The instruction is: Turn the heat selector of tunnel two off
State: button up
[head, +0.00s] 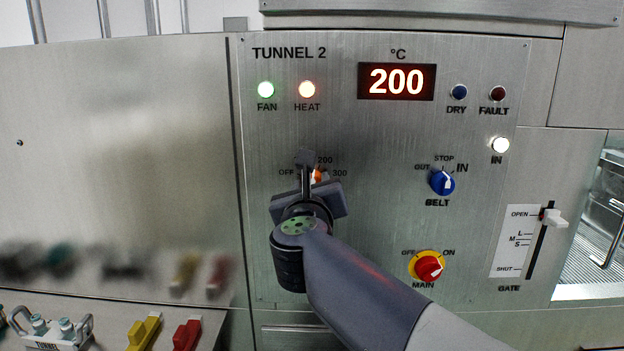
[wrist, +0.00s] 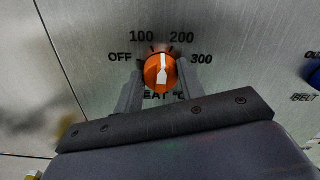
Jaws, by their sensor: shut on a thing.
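The heat selector, an orange knob with a white pointer (wrist: 161,72), is on the Tunnel 2 panel (head: 350,130). Its scale reads OFF, 100, 200, 300. In the wrist view the white bar stands nearly upright, its upper end between 100 and 200. My gripper (wrist: 158,78) is shut on the knob, one finger on its left side and one on its right. In the head view my gripper (head: 308,178) covers most of the knob; a bit of orange (head: 317,176) shows. The display (head: 397,81) reads 200.
Right of my gripper are the blue BELT knob (head: 442,182) and the red and yellow MAIN switch (head: 427,266). The GATE slider (head: 554,218) is farther right, its handle near OPEN. Yellow (head: 143,332) and red (head: 186,335) handles sit at lower left.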

jog(key=shift+a+f+n+p, duration=0.1)
jog(key=shift+n+p, duration=1.85)
jog(key=shift+n, duration=1.6)
jog(key=shift+a+f+n+p, duration=0.1)
jog(key=shift+n+p, duration=1.85)
jog(key=shift+n, duration=1.6)
jog(key=o, duration=1)
jog(key=s, duration=1.1)
jog(key=shift+a, duration=0.1)
jog(key=shift+w, duration=0.15)
